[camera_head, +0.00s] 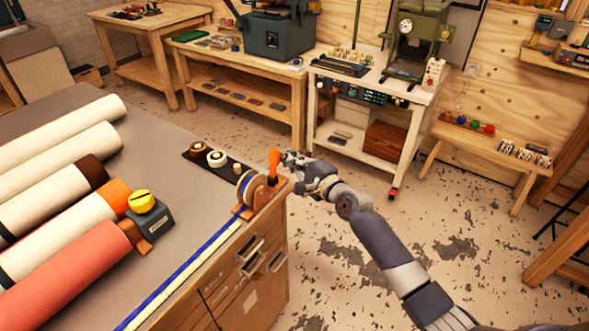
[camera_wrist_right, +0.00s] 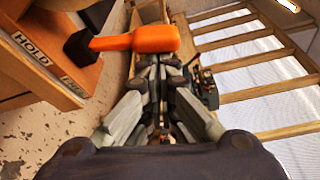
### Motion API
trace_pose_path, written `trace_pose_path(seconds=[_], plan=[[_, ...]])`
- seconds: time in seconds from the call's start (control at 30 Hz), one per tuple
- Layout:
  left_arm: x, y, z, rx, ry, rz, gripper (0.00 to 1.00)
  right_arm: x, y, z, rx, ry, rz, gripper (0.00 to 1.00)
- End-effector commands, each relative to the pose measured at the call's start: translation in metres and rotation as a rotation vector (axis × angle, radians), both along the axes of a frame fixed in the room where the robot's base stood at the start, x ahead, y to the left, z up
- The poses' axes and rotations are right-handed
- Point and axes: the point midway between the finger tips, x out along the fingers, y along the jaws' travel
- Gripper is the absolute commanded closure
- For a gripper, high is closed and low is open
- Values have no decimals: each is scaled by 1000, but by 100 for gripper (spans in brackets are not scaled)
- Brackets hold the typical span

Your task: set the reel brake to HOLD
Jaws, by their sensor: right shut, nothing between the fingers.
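The reel brake lever has an orange handle (camera_head: 274,162) that stands roughly upright beside the tape reel (camera_head: 250,187) at the workbench corner. In the right wrist view the orange handle (camera_wrist_right: 140,40) extends from a dark hub (camera_wrist_right: 82,47). A HOLD label (camera_wrist_right: 32,48) shows on the wooden side panel; a second label (camera_wrist_right: 73,86) nearby is hard to read. My right gripper (camera_head: 287,158) is shut and empty, just right of the handle. Its fingertips (camera_wrist_right: 165,64) appear close by the handle's end; I cannot tell whether they touch. My left gripper is out of view.
Several large rolls (camera_head: 70,240) and a grey box with a yellow knob (camera_head: 147,212) lie on the workbench (camera_head: 160,160). A dark tray of small spools (camera_head: 217,160) sits behind the reel. Open floor (camera_head: 430,240) lies to the right.

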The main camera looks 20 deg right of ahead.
Motion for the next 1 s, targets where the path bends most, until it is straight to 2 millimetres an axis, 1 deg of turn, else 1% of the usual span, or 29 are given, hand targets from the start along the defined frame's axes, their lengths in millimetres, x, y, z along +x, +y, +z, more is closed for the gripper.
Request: trace_pose_path(seconds=[0.03,0.13,0.23,0.33,0.5,0.6,0.8,1.0], plan=[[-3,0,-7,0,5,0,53,-1,3,-1,-36,-28,2,100],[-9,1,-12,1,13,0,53,-4,7,3,-110,-88,1,100],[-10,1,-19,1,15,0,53,-8,11,6,-186,-146,0,100],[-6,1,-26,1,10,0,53,-12,16,8,-258,-202,0,100],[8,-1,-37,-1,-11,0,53,-17,23,11,-366,-286,0,100],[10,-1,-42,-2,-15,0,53,-20,27,12,-419,-329,0,100],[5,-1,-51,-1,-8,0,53,-24,32,14,-498,-389,-1,100],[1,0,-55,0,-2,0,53,-27,35,15,-537,-419,0,100]])
